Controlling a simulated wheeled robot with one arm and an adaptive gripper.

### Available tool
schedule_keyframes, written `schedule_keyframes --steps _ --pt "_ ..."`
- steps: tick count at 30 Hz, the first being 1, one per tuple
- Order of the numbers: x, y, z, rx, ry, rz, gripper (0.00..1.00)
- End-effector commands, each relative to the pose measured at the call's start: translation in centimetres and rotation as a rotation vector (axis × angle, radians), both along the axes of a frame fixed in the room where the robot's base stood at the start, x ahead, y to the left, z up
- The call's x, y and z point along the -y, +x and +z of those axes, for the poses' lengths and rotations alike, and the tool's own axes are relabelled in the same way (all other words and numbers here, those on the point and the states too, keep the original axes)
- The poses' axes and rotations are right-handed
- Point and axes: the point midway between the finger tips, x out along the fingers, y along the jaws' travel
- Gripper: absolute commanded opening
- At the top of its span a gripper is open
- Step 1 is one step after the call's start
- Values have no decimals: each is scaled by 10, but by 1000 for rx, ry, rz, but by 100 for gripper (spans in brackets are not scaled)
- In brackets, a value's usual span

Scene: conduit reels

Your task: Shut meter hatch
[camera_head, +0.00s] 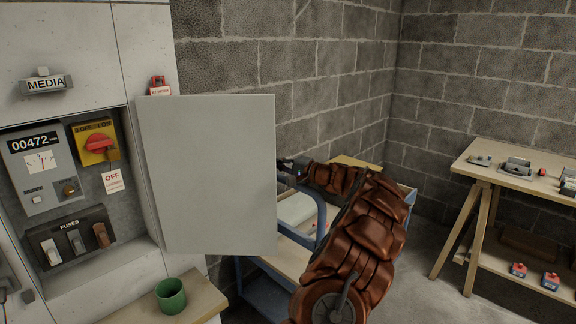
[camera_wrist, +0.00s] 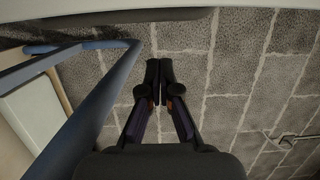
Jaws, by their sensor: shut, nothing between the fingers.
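The meter hatch (camera_head: 208,175) is a flat pale grey door standing open, hinged at the right side of the meter recess. The recess shows a meter (camera_head: 40,165) reading 00472, a red and yellow switch (camera_head: 96,144) and a fuse panel (camera_head: 72,238). My gripper (camera_head: 284,165) is at the right edge of the hatch, its tips partly hidden behind or against that edge; I cannot tell whether it touches. In the wrist view my gripper (camera_wrist: 159,65) is shut and empty, with a pale edge, perhaps the hatch, along the top.
A green mug (camera_head: 171,294) stands on a wooden ledge (camera_head: 200,309) below the hatch. A blue-framed cart (camera_head: 265,297) stands behind my arm; its blue handle (camera_wrist: 95,100) is close left of my gripper. A workbench (camera_head: 515,175) is at right.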

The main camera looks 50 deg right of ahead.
Motion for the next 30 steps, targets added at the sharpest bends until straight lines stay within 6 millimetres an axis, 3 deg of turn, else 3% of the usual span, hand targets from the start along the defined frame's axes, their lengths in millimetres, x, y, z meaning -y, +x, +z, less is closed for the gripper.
schedule_keyframes --steps 2,19,30 --pt "-2 7 0 -1 1 -1 0" --pt "-31 -13 0 1 1 -2 0" --pt "-35 -15 -1 0 2 -2 0"
